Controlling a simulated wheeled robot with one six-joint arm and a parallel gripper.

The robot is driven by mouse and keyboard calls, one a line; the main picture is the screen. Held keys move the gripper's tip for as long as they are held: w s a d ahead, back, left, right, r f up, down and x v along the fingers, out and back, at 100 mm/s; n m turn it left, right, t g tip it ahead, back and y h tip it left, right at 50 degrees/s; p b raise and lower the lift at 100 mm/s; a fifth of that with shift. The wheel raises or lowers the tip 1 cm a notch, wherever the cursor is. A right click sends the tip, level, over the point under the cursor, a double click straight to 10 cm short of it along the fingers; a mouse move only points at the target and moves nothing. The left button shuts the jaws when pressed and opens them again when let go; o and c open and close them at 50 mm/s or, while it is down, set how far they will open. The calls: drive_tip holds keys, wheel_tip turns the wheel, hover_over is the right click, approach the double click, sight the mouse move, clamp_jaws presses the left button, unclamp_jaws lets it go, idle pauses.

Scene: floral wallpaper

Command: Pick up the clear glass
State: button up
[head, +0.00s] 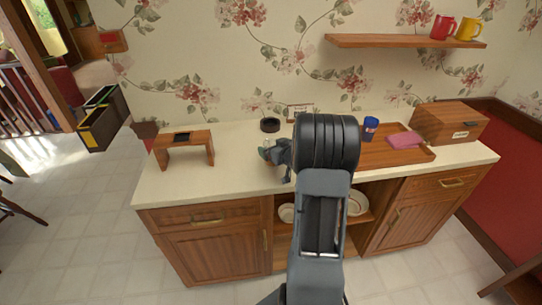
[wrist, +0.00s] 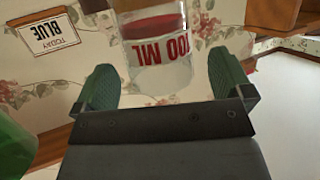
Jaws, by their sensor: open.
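A clear glass (wrist: 160,50) with red "100 ML" lettering shows in the wrist view, its top end cut off by the frame edge. A red patch shows on or through it. My gripper (wrist: 162,66) is open, with one green finger on each side of the glass. The glass lies between and just beyond the fingertips, and I cannot tell whether either finger touches it. In the head view my gripper (head: 272,153) is low over the counter, partly hidden by my arm. The glass cannot be made out clearly there.
On the counter (head: 235,175) stand a small wooden stand (head: 196,139), a black dish (head: 270,125), a blue cup (head: 370,128) and pink cloth (head: 405,140) on a wooden tray (head: 372,158), and a wooden box (head: 440,125). A sign (wrist: 48,33) reads "TODAY BLUE". A shelf (head: 400,41) hangs above.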

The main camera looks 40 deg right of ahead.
drive_tip(key=shift+x, duration=1.1)
drive_tip(key=shift+c, duration=0.3)
drive_tip(key=c, duration=1.1)
